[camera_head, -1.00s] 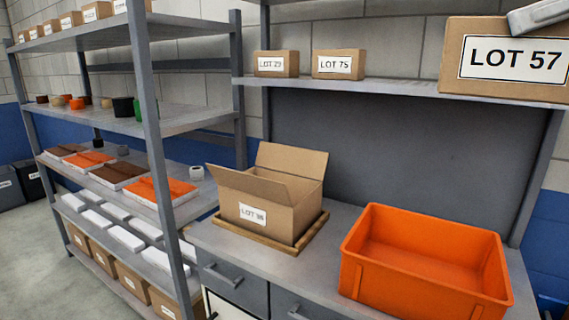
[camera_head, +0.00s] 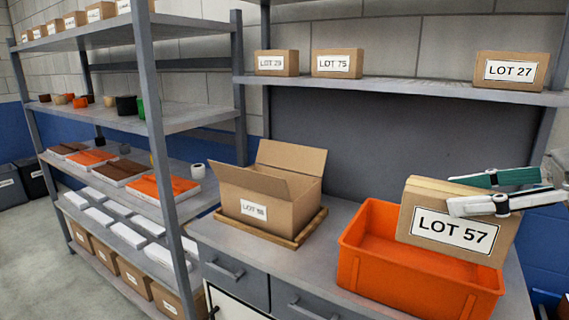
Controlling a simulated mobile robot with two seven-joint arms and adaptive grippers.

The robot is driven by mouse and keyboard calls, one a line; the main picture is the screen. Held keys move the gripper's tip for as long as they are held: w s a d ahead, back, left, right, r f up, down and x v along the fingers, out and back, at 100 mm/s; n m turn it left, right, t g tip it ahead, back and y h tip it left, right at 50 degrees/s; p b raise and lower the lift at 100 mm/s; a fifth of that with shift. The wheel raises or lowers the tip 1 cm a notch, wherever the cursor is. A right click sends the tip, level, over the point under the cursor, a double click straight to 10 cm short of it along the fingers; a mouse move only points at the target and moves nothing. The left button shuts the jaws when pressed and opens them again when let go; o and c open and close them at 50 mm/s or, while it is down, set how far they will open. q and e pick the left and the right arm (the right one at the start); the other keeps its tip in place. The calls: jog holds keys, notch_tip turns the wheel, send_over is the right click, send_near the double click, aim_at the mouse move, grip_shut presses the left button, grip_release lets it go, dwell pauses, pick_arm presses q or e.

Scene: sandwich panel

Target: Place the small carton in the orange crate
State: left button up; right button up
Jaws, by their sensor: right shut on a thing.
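The small carton (camera_head: 453,240), a brown box labelled LOT 57, is tilted and held over the right part of the orange crate. The orange crate (camera_head: 362,270) stands on the grey workbench, and the carton hides part of its inside and right rim. I cannot tell whether the carton touches the crate. My right gripper (camera_head: 478,193) comes in from the right edge, with one white and one green finger, and is shut on the carton's upper right end. My left gripper is out of view.
An open carton (camera_head: 266,216) labelled LOT 98 or similar sits on a wooden tray left of the crate. The upper shelf (camera_head: 420,90) holds cartons LOT 29, LOT 75 and LOT 27 (camera_head: 511,70). A stocked rack (camera_head: 170,120) stands at the left.

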aim_at(458, 225)
jog(key=shift+a+f, duration=0.15)
jog(key=shift+f, duration=0.85)
jog(key=shift+a+f, duration=0.15)
jog(key=shift+f, duration=0.85)
jog(key=shift+w+d+f, duration=0.1)
jog(key=shift+f, duration=0.6)
notch_tip(458, 225, down, 22)
jog(key=w+a, duration=0.1)
jog(key=a, duration=0.1)
jog(key=shift+a+t, duration=0.3)
jog(key=shift+a, duration=0.05)
jog(key=shift+w, duration=0.15)
jog(key=shift+d, duration=0.15)
jog(key=shift+d+f+m, duration=0.3)
jog(key=shift+m, duration=0.1)
jog(key=shift+h, duration=0.3)
jog(key=shift+s+f, duration=0.1)
jog(key=shift+s, duration=0.1)
